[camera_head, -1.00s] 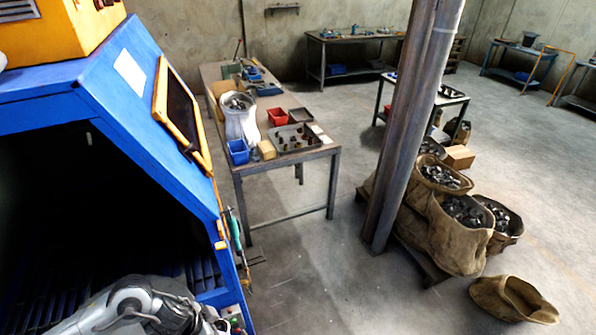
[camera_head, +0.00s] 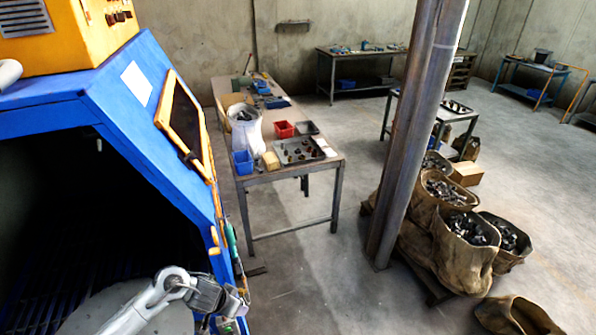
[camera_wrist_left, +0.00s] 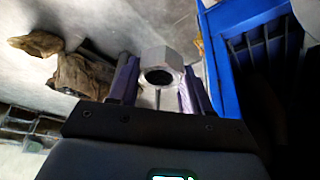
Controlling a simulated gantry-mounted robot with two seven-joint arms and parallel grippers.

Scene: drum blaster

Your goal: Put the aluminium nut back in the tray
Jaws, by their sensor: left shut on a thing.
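The aluminium nut (camera_wrist_left: 160,58) is a pale silver hexagon with a dark round hole. In the left wrist view it sits between the two purple-grey fingers of my left gripper (camera_wrist_left: 158,85), which is shut on it. In the head view my left gripper (camera_head: 238,302) is at the lower right edge of the blue machine, over the floor and well short of the table. A shallow grey tray (camera_head: 290,163) with several small parts lies on the table's near end. My right gripper is not in view.
The blue machine (camera_head: 150,110) with its dark opening fills the left. The table (camera_head: 262,178) also holds a blue bin (camera_head: 243,163), a red bin (camera_head: 284,130) and a white container (camera_head: 246,133). A steel column (camera_head: 405,130) and sacks (camera_head: 465,250) stand right. Floor between is clear.

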